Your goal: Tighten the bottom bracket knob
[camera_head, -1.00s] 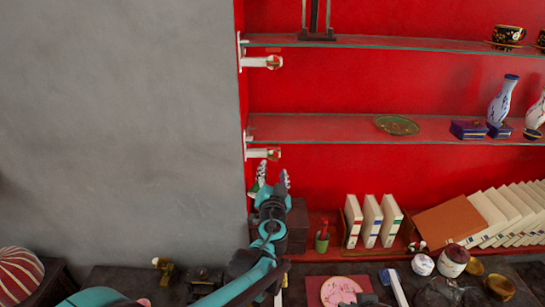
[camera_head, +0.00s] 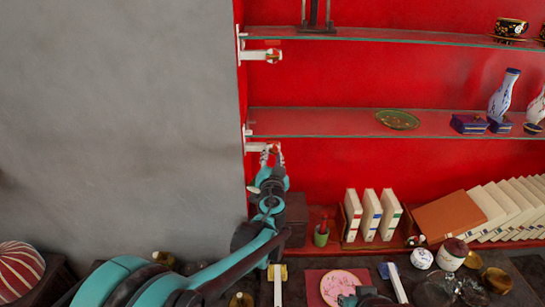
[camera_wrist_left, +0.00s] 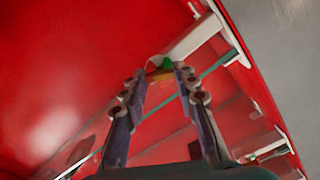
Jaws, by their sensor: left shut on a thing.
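The bottom bracket (camera_head: 256,147) is a white arm under the lower glass shelf, at the left edge of the red alcove. Its knob (camera_wrist_left: 160,68), with green and orange-gold parts, sits at the bracket's end. My left gripper (camera_head: 271,150) reaches up to it and is shut on the knob. In the left wrist view the two fingertips (camera_wrist_left: 165,75) lie on either side of the knob and hide part of it. A dark and teal part of my right arm seems to show at the bottom edge; its fingers cannot be made out.
The upper bracket (camera_head: 256,54) has a similar knob under the upper shelf. The lower shelf (camera_head: 320,122) lies just above my left gripper. A dark box (camera_head: 296,218), a green cup (camera_head: 321,237) and upright books (camera_head: 371,215) stand below to the right.

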